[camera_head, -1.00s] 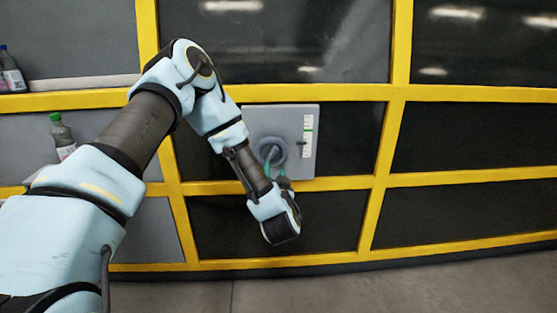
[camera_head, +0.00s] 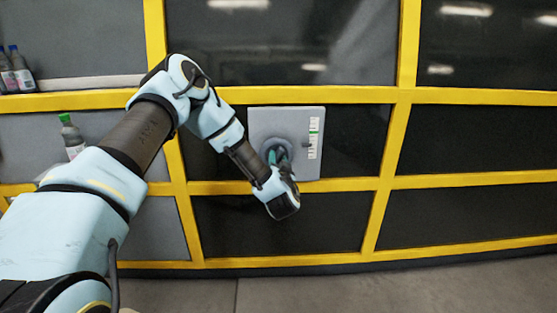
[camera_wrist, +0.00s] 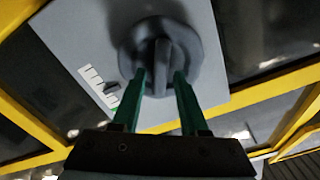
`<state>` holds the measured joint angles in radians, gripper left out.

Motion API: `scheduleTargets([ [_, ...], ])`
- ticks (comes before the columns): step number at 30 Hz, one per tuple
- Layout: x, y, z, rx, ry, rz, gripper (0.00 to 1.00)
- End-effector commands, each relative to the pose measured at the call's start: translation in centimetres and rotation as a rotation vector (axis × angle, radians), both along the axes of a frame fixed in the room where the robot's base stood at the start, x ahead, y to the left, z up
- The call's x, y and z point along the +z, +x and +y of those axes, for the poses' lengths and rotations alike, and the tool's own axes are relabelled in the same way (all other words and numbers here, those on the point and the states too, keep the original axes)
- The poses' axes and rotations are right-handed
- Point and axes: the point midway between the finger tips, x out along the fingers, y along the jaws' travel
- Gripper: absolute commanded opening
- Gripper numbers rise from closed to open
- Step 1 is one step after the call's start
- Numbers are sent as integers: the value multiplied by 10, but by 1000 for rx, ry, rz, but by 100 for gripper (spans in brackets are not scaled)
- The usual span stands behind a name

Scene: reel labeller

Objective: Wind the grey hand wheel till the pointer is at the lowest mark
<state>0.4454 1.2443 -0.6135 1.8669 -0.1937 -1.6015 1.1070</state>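The grey hand wheel (camera_head: 277,149) is on a light grey panel (camera_head: 263,121). In the wrist view the wheel (camera_wrist: 203,52) shows a raised grip bar (camera_wrist: 162,62) across its face. My gripper (camera_wrist: 161,82) is open, with its two green fingers apart, one toward each side of the bar. I cannot tell whether they touch it. In the head view my gripper (camera_head: 277,157) partly covers the wheel. A white scale (camera_head: 314,138) with a green part near its top is right of the wheel. The small dark pointer (camera_head: 309,146) looks about mid-scale; its exact mark is too small to read.
Yellow frame bars (camera_head: 345,185) run around the panel, with one close below it. Dark panes (camera_head: 470,138) lie to the right. Bottles, one with a green cap (camera_head: 73,138), stand at the left. Grey floor (camera_head: 400,285) is below.

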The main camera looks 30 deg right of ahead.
Motion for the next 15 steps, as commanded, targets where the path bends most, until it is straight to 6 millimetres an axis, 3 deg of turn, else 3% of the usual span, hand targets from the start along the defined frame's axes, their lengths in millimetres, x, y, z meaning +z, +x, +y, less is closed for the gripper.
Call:
scheduleTargets([
  [1, 0, 0, 0, 0, 0, 0, 37],
  [11, 0, 0, 0, 0, 0, 0, 0],
  [15, 0, 0, 0, 0, 0, 0, 0],
])
